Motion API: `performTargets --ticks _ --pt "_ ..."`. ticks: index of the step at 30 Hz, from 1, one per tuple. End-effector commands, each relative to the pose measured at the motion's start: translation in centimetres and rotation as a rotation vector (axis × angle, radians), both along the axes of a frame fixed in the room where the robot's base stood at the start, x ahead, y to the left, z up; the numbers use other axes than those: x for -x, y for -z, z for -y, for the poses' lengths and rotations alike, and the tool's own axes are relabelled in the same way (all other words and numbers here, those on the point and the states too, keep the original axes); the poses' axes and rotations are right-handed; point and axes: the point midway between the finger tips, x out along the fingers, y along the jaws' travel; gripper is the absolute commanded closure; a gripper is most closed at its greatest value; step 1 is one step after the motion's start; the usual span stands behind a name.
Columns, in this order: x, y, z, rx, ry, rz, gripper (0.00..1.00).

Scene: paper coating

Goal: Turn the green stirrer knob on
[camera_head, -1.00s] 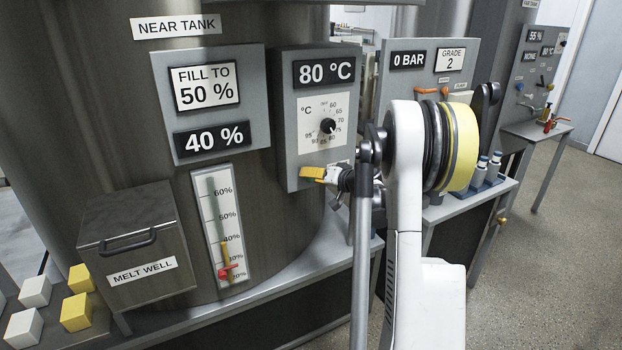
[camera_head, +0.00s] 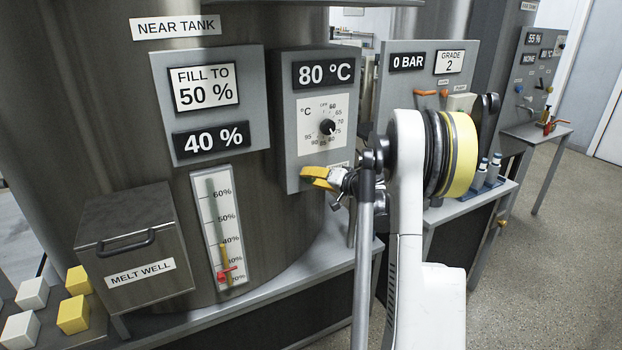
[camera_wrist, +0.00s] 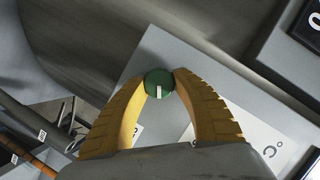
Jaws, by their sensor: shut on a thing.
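The green stirrer knob (camera_wrist: 158,79) is round with a white mark and sits on the grey control panel. In the wrist view the two yellow fingertips of my gripper (camera_wrist: 160,84) close on it from both sides. In the head view my gripper (camera_head: 312,178) is at the lower left corner of the panel (camera_head: 285,150), below the temperature dial. The knob is hidden there behind the fingers. Where the white mark points on the knob's scale cannot be read.
The black temperature dial (camera_head: 327,127) sits just above my gripper under the 80 °C display (camera_head: 325,74). The melt well box (camera_head: 130,240) stands at the lower left. White and yellow blocks (camera_head: 73,314) lie beside it. A level gauge (camera_head: 219,229) is on the tank.

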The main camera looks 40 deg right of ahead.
Motion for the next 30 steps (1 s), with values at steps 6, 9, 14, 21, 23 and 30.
performTargets --ticks 6,9,14,21,23,30 --pt "0.0 0.0 0.0 0.0 0.001 0.001 0.43" --pt "0.0 0.0 0.0 0.0 0.001 0.001 0.43" --pt "0.5 -0.2 0.1 0.0 0.001 0.0 0.43" --pt "4.8 -1.3 0.5 0.0 0.004 0.001 0.43" --pt "6.1 -1.6 0.6 0.0 0.004 0.001 0.43" --pt "10.4 -2.7 0.8 0.0 0.004 0.0 0.43"
